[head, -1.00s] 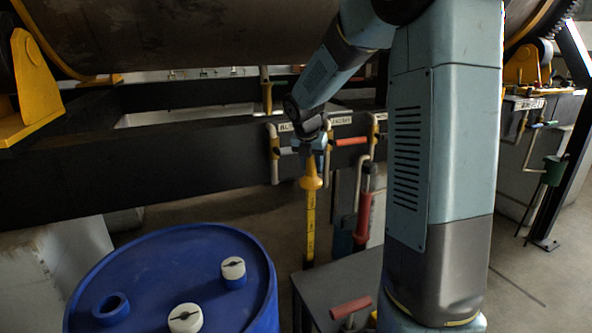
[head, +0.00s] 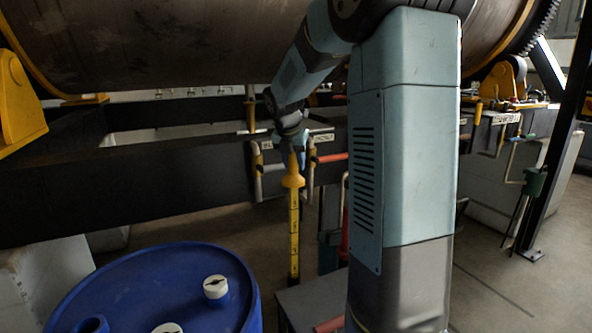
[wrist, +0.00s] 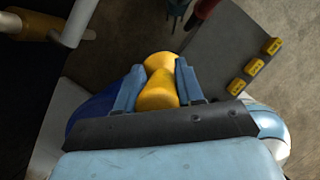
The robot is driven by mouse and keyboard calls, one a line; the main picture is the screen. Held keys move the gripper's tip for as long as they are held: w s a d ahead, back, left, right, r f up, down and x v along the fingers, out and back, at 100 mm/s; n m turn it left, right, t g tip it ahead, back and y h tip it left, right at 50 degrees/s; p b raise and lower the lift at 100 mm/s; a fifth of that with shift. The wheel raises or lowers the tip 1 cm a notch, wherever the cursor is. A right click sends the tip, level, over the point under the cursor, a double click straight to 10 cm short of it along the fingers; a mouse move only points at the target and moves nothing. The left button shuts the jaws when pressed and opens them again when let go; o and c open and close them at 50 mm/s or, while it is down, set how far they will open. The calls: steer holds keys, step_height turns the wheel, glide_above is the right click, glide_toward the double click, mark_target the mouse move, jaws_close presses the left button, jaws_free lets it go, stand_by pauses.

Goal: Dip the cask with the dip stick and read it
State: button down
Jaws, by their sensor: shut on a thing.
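The dip stick (head: 294,235) is a long yellow strip with dark marks and a flared yellow collar at its top. My gripper (head: 291,160) is shut on its yellow grip, and the stick hangs upright below it. In the wrist view the yellow grip (wrist: 158,85) sits between the two blue fingers. The blue cask (head: 155,285) stands at the lower left, cut off by the frame's bottom edge. Two white-capped fittings, one of them a cap (head: 215,287), and an open blue bung hole (head: 92,325) are on its top. The stick is right of the cask and apart from it.
A dark beam with labelled hooks (head: 256,170) runs behind the stick. A grey bench top (head: 315,300) lies below it, with yellow tags (wrist: 254,66) in the wrist view. A large drum (head: 150,45) hangs overhead. A dark post (head: 550,150) stands at the right.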

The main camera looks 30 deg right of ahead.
steer(key=shift+r, duration=2.65)
